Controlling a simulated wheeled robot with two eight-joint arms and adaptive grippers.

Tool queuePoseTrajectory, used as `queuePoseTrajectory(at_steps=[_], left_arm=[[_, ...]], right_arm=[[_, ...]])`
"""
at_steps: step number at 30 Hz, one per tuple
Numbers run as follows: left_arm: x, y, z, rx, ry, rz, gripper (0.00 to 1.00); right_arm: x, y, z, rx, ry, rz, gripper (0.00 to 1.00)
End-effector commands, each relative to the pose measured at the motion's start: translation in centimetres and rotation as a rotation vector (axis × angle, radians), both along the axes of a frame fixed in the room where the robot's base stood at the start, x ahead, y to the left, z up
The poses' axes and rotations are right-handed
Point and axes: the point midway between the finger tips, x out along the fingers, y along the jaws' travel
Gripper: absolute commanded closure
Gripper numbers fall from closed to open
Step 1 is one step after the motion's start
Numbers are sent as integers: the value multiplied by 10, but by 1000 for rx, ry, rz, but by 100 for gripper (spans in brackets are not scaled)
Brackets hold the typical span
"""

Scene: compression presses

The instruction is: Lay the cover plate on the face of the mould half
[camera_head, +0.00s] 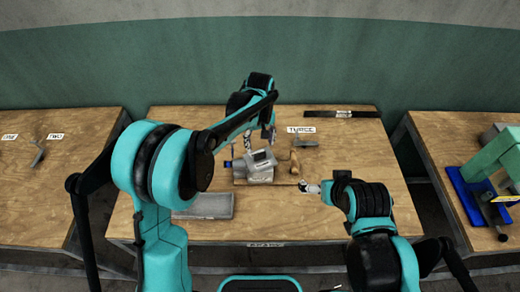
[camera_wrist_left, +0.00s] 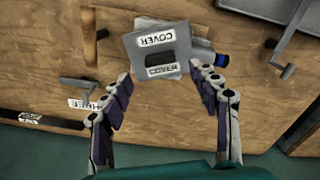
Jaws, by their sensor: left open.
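The cover plate (camera_wrist_left: 135,57) is a grey plate with white COVER labels and a dark rectangle. It lies over a grey block with a blue knob (camera_wrist_left: 222,60); the block seems to be the mould half, mostly hidden under it. In the head view the plate (camera_head: 261,156) and block (camera_head: 254,176) stand mid-table. My left gripper (camera_head: 259,141) is open at the plate's far side, its fingers spread either side of it in the wrist view (camera_wrist_left: 161,75); contact cannot be told. My right gripper (camera_head: 306,187) is low over the table, right of the block; its jaws are too small to read.
A grey tray (camera_head: 207,206) lies at the front left of the table. A tan wooden object (camera_head: 295,162) stands right of the block. A small grey tool (camera_head: 305,143) lies by the THREE label (camera_head: 301,129). A black bar (camera_head: 342,114) lies at the back. The front right is clear.

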Motion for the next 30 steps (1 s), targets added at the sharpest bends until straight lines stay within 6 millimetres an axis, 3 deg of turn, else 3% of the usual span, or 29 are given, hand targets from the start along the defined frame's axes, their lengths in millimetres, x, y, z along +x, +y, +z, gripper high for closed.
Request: queuePoseTrajectory(at_steps=[1,6,17,23,30], left_arm=[[0,0,13,0,0,0,39],[0,0,39,0,0,0,39],[-2,4,55,-2,-7,-4,39],[-29,41,89,-23,-94,-56,39],[-90,100,126,-26,-270,-164,39]], right_arm=[[0,0,3,0,0,0,0],[0,0,7,0,0,0,0],[0,0,8,0,0,0,0],[0,0,8,0,0,0,0],[0,0,8,0,0,0,0]])
